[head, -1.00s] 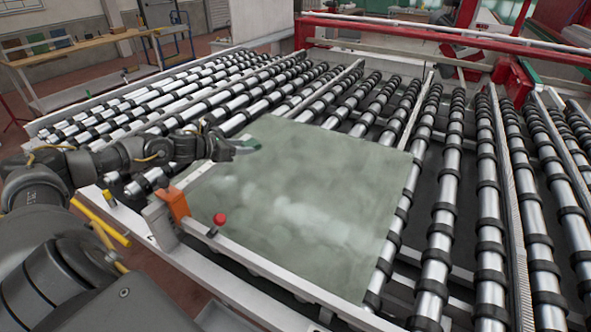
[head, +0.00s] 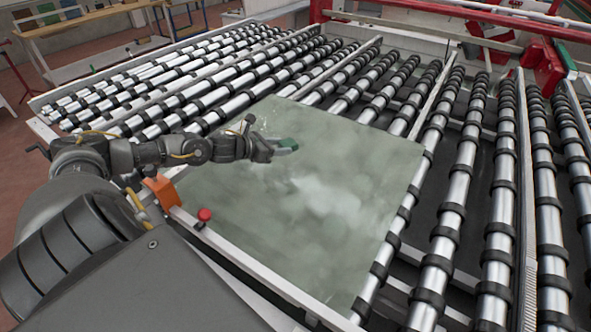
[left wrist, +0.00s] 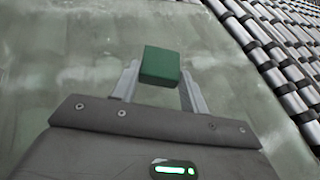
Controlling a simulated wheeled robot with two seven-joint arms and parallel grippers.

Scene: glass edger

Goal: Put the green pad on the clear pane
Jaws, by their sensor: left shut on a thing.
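The clear pane (head: 320,200) lies flat on the roller conveyor and looks greyish green and smudged. My left gripper (head: 277,146) reaches in from the left over the pane's far left part. It is shut on the green pad (head: 287,143), a small dark green block. In the left wrist view the pad (left wrist: 160,65) sits between the two fingertips, with the pane (left wrist: 70,70) behind it. I cannot tell whether the pad touches the pane. My right gripper is not in view.
Rollers (head: 440,250) with black rings surround the pane. An orange block (head: 162,193) and a red knob (head: 204,214) stand at the pane's near left edge. A wooden bench (head: 90,20) stands at the back left.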

